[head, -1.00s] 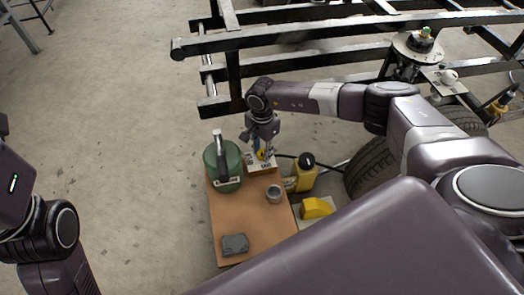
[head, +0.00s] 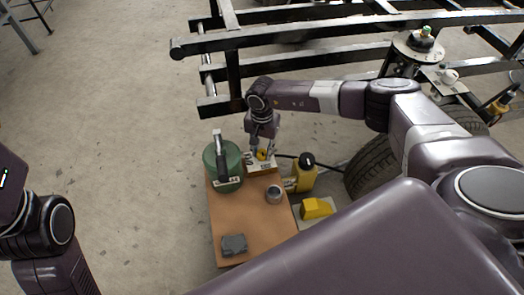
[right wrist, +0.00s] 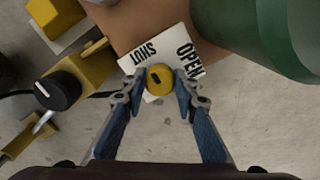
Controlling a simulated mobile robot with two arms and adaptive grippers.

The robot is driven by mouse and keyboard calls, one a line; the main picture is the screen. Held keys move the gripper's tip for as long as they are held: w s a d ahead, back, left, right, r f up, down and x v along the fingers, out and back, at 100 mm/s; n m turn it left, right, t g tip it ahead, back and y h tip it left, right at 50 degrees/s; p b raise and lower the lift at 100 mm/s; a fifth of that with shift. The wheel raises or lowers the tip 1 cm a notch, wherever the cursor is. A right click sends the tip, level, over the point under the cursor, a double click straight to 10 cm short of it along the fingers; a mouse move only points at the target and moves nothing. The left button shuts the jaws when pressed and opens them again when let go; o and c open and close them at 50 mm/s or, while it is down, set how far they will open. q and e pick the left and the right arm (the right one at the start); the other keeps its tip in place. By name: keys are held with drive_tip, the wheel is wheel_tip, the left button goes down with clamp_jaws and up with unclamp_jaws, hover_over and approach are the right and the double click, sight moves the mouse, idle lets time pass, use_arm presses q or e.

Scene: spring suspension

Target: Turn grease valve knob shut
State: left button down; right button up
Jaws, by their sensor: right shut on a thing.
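The round yellow valve knob (right wrist: 160,79) with a dark mark on its face sits at a white plate (right wrist: 165,52) printed SHUT and OPEN. In the right wrist view SHUT is on the left and OPEN on the right, both upside down. My right gripper (right wrist: 160,84) is shut on the knob, one blue finger on each side. In the head view the knob (head: 263,155) shows between the fingers, above the plate at the far end of a brown board. My left gripper is out of view; only part of its arm shows at the left edge.
A green canister (head: 222,165) stands close left of the plate. A small grey cup (head: 274,194) and a grey block (head: 235,244) are on the brown board (head: 245,213).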

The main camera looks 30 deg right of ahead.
sight(262, 152)
drive_tip(key=o, duration=1.1)
drive_tip(key=shift+o, duration=0.2)
wheel_tip(262, 152, up, 12)
